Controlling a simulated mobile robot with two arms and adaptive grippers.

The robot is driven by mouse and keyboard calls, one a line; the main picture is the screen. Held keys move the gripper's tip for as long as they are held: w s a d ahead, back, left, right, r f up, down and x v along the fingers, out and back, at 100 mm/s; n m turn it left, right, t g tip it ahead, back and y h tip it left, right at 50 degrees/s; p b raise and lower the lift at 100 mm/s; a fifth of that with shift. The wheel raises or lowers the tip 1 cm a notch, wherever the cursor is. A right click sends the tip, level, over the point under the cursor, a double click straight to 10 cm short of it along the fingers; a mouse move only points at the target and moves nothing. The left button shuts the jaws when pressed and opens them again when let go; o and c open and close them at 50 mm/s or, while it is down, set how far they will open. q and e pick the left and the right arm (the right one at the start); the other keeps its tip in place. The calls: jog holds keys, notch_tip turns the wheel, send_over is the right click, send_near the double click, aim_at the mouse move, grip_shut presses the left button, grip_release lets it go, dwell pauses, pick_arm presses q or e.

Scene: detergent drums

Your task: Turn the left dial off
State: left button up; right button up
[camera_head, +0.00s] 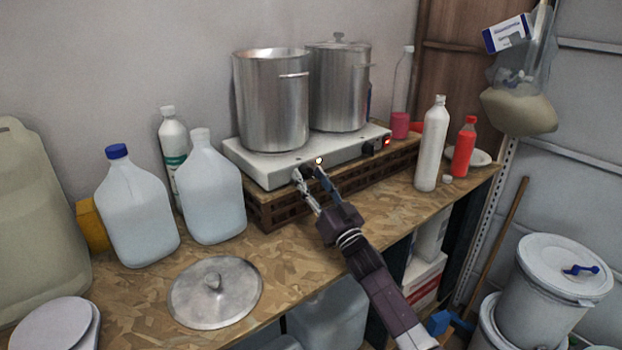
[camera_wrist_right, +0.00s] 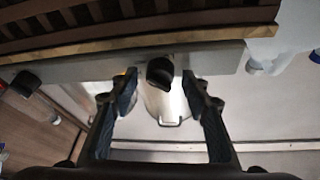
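A white two-burner hot plate (camera_head: 262,167) sits on a brown slatted crate (camera_head: 263,209). Its left dial (camera_head: 307,171) is dark and partly hidden by my right gripper (camera_head: 308,174); a small orange light glows beside it. The right dial (camera_head: 369,148) is dark, next to a red light. In the right wrist view, which looks upside down, the left dial (camera_wrist_right: 160,72) appears between the two spread fingers of my right gripper (camera_wrist_right: 161,83), with gaps on both sides. The right dial (camera_wrist_right: 25,84) is at the far left there. My left gripper is not in view.
Two steel pots (camera_head: 271,110) (camera_head: 338,88) stand on the hot plate. Jugs (camera_head: 137,215) (camera_head: 209,195) stand to its left, a metal lid (camera_head: 215,292) lies in front, and white (camera_head: 432,150) and red bottles (camera_head: 463,150) stand right. The board in front of the crate is mostly clear.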

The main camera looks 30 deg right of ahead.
jog(key=c, duration=1)
